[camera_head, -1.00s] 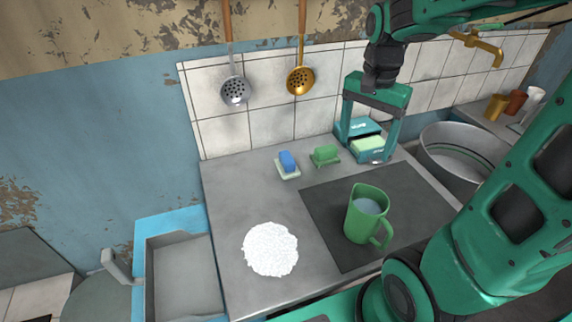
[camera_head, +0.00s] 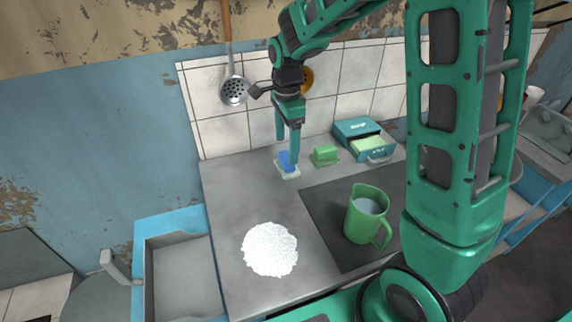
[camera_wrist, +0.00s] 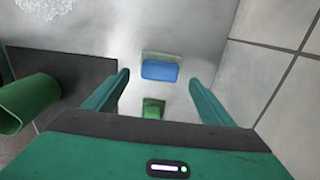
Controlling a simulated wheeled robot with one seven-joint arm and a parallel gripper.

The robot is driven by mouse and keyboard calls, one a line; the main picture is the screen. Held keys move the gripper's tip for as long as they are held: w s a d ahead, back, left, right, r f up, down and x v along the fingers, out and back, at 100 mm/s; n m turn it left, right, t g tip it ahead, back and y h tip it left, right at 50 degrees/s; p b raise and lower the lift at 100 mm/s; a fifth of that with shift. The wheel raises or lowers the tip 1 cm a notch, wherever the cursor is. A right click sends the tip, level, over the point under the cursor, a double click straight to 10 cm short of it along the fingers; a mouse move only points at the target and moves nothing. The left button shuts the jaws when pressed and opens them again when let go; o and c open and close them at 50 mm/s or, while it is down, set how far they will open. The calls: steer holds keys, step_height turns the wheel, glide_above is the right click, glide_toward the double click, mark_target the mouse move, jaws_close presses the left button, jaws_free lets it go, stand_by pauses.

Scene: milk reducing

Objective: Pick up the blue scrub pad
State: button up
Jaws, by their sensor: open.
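The blue scrub pad (camera_head: 286,158) lies on a small pale dish (camera_head: 291,174) at the back of the counter. In the wrist view the blue pad (camera_wrist: 159,70) shows ahead of my gripper, between the lines of its two fingers. My gripper (camera_head: 287,158) is open and empty, pointing down at the pad. One finger partly hides the pad in the head view. In the wrist view my gripper (camera_wrist: 158,85) has its fingers spread wide to either side. I cannot tell the exact height of the fingertips above the dish.
A green pad on a holder (camera_head: 325,155) is just right of the dish. A teal box with an open drawer (camera_head: 364,140) stands farther right. A green pitcher (camera_head: 366,215) stands on the dark mat (camera_head: 325,207). A white powdery pile (camera_head: 270,249) lies in front. The tiled wall (camera_head: 215,130) is close behind.

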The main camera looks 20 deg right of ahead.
mark_target(286, 156)
steer(key=shift+f, duration=2.9)
steer(key=shift+c, duration=0.4)
steer(key=c, duration=0.9)
steer(key=shift+w+r, duration=0.1)
steer(key=shift+r, duration=0.05)
step_height(286, 156, up, 4)
steer(key=shift+f, duration=0.1)
steer(key=s+a+r, duration=0.2)
steer(key=a, duration=0.1)
steer(key=s+a+r, duration=0.2)
steer(key=a, duration=0.1)
steer(key=s+a+r, duration=0.2)
steer(key=a+r, duration=0.1)
steer(key=a, duration=0.1)
